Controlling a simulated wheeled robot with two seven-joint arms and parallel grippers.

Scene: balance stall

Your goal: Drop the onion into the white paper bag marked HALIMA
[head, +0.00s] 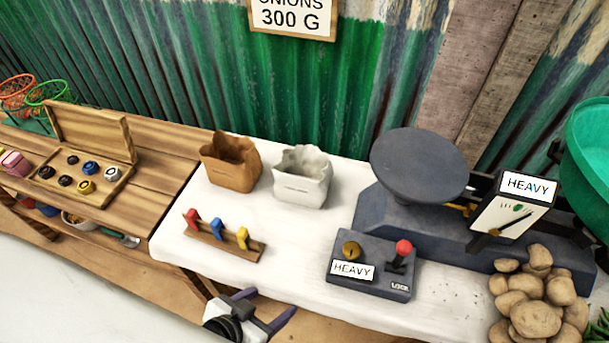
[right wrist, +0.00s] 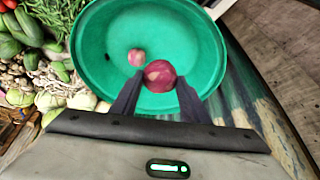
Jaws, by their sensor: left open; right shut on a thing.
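The white paper bag (head: 302,178) stands open at the top on the white cloth, towards the back of the stall. Its small front marking is too small to read. My right gripper (right wrist: 160,80) is shut on a red onion (right wrist: 159,74), over the green bowl (right wrist: 205,40) in the right wrist view. A second, smaller onion (right wrist: 136,57) lies inside that bowl. My right gripper is outside the head view, and the held onion does not show there. My left gripper (head: 266,307) is open and empty at the front edge of the table, well short of the bag.
A brown paper bag (head: 231,164) stands just left of the white one. A dark scale (head: 418,165) and a lever box (head: 372,265) are to the right, with potatoes (head: 537,300) beyond. A peg rack (head: 224,236) stands in front of the bags.

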